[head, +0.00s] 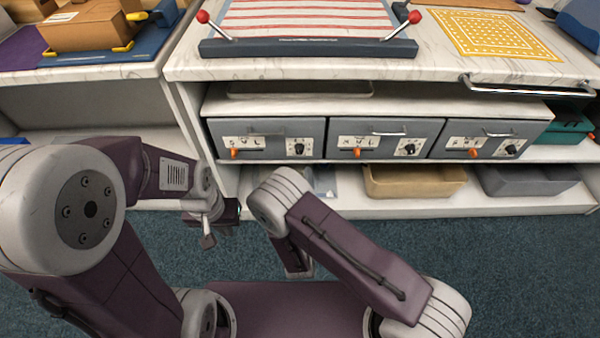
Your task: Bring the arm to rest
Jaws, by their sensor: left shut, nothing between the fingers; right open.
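My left gripper (222,222) hangs over the floor in front of the counter's left part, at the end of my folded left arm. It is shut with nothing in it, and its fingers look small and partly dark. My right arm comes up from the lower right, bends at a pale elbow and folds back down. Its gripper is hidden behind or below its own links. No object hangs from either arm.
A marble counter (440,68) holds a red-striped board (305,18) with red-knobbed levers and a yellow grid mat (490,34). Below are grey drawer units (385,138), a tan bin (414,181) and a grey bin (528,180). Carpet (530,260) at lower right is clear.

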